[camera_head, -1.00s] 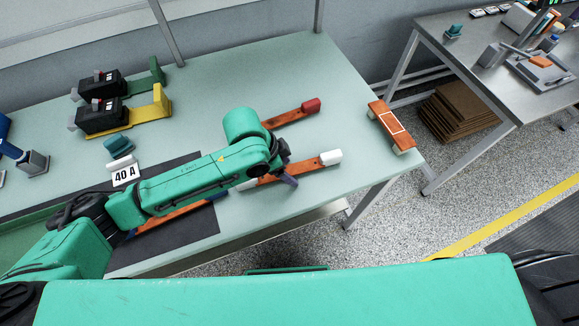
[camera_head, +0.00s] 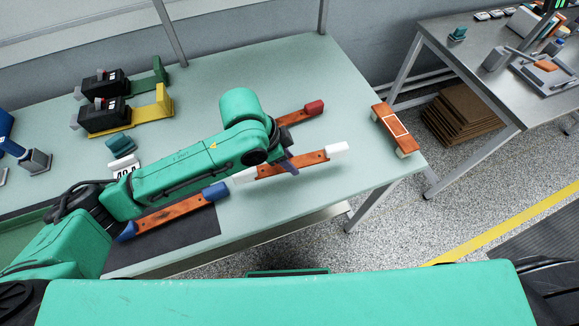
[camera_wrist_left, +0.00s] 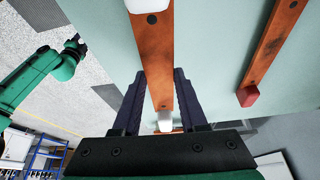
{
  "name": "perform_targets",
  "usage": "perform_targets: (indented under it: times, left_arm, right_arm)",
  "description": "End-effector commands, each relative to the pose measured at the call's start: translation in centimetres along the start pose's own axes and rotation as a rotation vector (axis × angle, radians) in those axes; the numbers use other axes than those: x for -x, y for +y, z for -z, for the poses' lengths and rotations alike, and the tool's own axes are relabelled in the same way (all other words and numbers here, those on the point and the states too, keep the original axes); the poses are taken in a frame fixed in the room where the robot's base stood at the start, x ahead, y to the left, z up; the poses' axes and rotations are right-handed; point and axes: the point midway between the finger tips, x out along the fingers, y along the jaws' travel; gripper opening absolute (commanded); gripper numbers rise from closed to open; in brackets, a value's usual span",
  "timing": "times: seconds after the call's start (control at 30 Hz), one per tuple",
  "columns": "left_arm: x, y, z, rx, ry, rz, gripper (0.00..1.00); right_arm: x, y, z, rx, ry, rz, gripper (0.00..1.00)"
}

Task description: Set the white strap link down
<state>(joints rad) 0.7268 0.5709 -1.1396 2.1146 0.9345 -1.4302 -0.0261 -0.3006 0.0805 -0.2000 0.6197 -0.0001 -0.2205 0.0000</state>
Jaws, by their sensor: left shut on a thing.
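The white strap link (camera_head: 308,159) is a copper-coloured bar with white ends, at the front right of the pale green table. My left gripper (camera_head: 290,165) is shut on the bar's middle part, with a white end showing on each side. In the left wrist view the link (camera_wrist_left: 153,45) runs between the two dark fingers (camera_wrist_left: 160,76). The link lies very low over or on the table; I cannot tell whether it touches. A green arm in the left wrist view seems to be my right one; its gripper (camera_wrist_left: 76,42) is too small to read.
A red-ended link (camera_head: 300,115) lies behind the white one. A blue-ended link (camera_head: 175,213) lies on a dark mat (camera_head: 205,232) at left. Two black breakers (camera_head: 104,116) stand at the back left.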

Motion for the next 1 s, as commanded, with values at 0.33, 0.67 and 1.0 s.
perform_targets:
  times: [0.33, 0.67, 1.0]
  left_arm:
    - [11.5, 0.0, 4.9, -0.004, 0.006, 0.006, 0.00]
    - [14.5, 0.0, 6.0, -0.002, 0.001, 0.001, 0.00]
    - [14.4, 0.0, 5.9, -0.001, 0.001, 0.001, 0.00]
  right_arm:
    - [-0.5, 0.0, 0.0, 0.000, 0.000, 0.000, 0.50]
    - [-0.5, 0.0, 0.0, 0.001, 0.001, 0.000, 0.50]
    - [-0.5, 0.0, 0.0, 0.000, 0.001, 0.000, 0.50]
